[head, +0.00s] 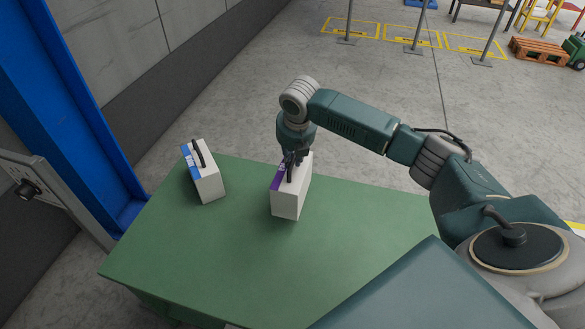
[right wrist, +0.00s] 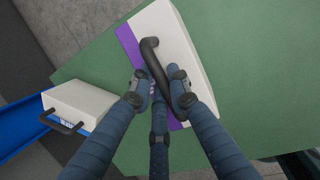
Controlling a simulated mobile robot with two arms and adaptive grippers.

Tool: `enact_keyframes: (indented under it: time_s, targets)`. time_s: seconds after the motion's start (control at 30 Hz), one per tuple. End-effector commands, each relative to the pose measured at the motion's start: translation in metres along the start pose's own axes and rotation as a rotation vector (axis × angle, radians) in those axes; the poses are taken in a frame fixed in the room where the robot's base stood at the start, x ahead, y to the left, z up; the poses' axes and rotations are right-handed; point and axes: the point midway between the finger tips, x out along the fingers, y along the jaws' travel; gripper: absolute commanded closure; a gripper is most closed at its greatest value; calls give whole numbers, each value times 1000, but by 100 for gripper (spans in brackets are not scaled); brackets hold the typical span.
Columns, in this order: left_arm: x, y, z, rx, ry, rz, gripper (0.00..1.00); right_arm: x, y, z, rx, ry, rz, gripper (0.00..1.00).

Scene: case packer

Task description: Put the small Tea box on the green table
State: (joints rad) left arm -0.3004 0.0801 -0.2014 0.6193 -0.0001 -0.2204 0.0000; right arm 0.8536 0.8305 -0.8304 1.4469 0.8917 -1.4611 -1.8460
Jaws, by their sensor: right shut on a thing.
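A white box with a purple band and a black handle (head: 287,206) stands upright at the far edge of the green table (head: 190,260). My right gripper (head: 291,160) is at the top of this box, shut on its handle. In the right wrist view, the fingers (right wrist: 163,92) close around the black handle of the purple-banded box (right wrist: 178,38). A second white box, with a blue band (head: 209,187), stands to the left on the table. My left gripper is not in view.
A blue post (head: 75,100) and a grey panel (head: 50,195) stand left of the table. The table's near and right parts are clear. Thin grey posts (head: 418,28) and a wooden pallet (head: 540,51) are far back on the floor.

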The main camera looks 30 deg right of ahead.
Motion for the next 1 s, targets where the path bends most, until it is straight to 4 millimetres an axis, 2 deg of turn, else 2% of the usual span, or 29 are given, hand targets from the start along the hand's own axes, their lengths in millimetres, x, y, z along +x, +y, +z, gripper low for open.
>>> enact_keyframes:
  time_s: [0.3, 0.63, 0.67, 0.73, 0.77, 1.0]
  targets:
    - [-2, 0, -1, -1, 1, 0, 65, 36, -6, -10, 0, 1, 0, 100]
    - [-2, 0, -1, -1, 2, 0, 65, 40, -6, -10, 0, -1, 1, 100]
    - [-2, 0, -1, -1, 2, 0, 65, 42, -7, -11, -1, 1, -2, 82]
    - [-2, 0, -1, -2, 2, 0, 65, 41, -7, -11, -1, 0, -2, 68]
    - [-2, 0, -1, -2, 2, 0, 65, 41, -7, -11, -1, 0, -2, 65]
    - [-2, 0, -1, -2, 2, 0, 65, 41, -7, -11, -1, 0, -2, 65]
